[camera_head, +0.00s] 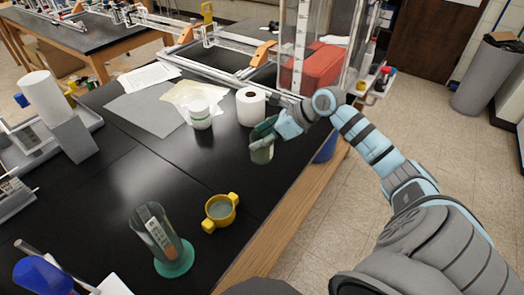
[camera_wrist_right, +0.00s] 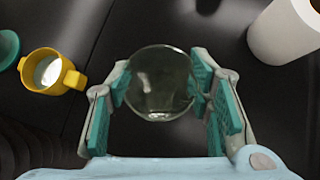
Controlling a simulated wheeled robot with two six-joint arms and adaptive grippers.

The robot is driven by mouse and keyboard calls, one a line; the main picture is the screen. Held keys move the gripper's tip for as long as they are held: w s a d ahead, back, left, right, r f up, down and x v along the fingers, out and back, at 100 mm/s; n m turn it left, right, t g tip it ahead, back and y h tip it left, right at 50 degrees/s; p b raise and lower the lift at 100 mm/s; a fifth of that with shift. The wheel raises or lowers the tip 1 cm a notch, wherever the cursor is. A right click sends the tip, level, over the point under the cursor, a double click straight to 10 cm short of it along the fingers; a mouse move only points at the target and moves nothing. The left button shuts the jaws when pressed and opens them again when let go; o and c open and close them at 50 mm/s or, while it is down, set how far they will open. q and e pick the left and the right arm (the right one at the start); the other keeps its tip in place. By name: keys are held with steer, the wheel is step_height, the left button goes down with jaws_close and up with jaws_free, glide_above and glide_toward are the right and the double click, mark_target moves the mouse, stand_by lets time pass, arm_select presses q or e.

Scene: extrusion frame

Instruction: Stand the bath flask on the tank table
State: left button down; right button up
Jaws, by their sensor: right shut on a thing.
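My right gripper (camera_head: 263,134) is shut on a clear, greenish glass vessel, which looks like the bath flask (camera_head: 262,154). In the right wrist view the flask (camera_wrist_right: 160,84) sits between the two green-padded fingers, seen from above, with its round rim showing. In the head view it is upright at the right part of the black-topped table (camera_head: 125,165); I cannot tell whether its base touches the top. A clear tank (camera_head: 318,45) with a ruler strip and a red block stands beyond the gripper. My left gripper is not in view.
A paper roll (camera_head: 251,106) and a white jar (camera_head: 200,114) stand behind and left of the flask. A yellow two-handled cup (camera_head: 220,211) and a glass cylinder on a green base (camera_head: 172,258) stand nearer. The black top between the cup and jar is clear.

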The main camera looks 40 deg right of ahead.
mark_target(262, 151)
step_height(262, 151, down, 5)
steer(key=shift+a+f, duration=0.1)
steer(key=shift+f, duration=0.1)
steer(key=o, duration=1.2)
steer(key=p+v, duration=0.5)
steer(key=v, duration=0.7)
steer(key=shift+p, duration=0.4)
